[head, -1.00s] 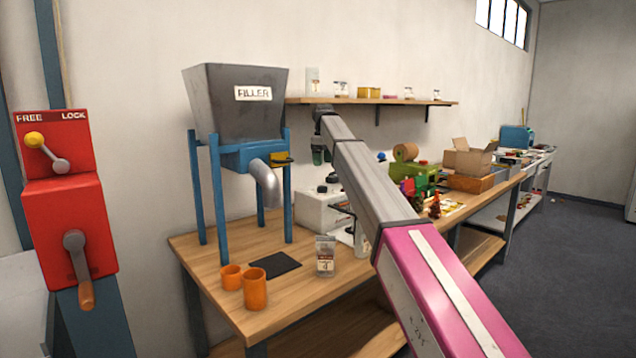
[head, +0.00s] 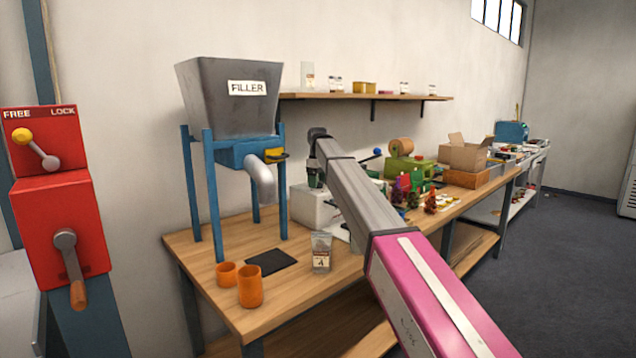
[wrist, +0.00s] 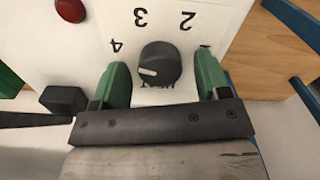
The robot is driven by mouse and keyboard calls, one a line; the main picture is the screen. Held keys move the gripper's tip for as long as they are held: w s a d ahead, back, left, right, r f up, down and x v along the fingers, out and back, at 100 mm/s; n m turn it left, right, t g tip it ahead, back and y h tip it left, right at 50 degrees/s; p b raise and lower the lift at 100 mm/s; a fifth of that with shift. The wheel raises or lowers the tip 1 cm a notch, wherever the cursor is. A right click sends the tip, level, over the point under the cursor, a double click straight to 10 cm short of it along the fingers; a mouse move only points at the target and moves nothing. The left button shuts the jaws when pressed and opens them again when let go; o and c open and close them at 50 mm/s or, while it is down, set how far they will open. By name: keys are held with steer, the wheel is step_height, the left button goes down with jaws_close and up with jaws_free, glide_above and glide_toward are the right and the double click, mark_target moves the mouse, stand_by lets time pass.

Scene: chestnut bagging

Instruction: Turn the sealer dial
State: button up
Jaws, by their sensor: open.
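The sealer (head: 310,207) is a white box on the wooden bench, partly behind my arm in the head view. In the wrist view its white face (wrist: 215,12) carries the numbers 2, 3 and 4 around a black dial (wrist: 160,62). The dial's white mark points to the left, below the 4. My gripper (wrist: 161,76) is open, with one green finger on each side of the dial and visible gaps between. In the head view my gripper (head: 316,176) is at the sealer, and the dial is hidden there.
A red knob (wrist: 70,9) and a black block (wrist: 63,99) are on the left in the wrist view. The filler (head: 232,100) on blue legs, orange cups (head: 250,286) and a filled bag (head: 321,252) stand left and in front of the sealer.

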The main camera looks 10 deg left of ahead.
steer(key=shift+f, duration=0.1)
steer(key=c, duration=0.9)
steer(key=shift+m, duration=0.3)
steer(key=m, duration=0.4)
steer(key=shift+m, duration=2.6)
steer(key=o, duration=0.9)
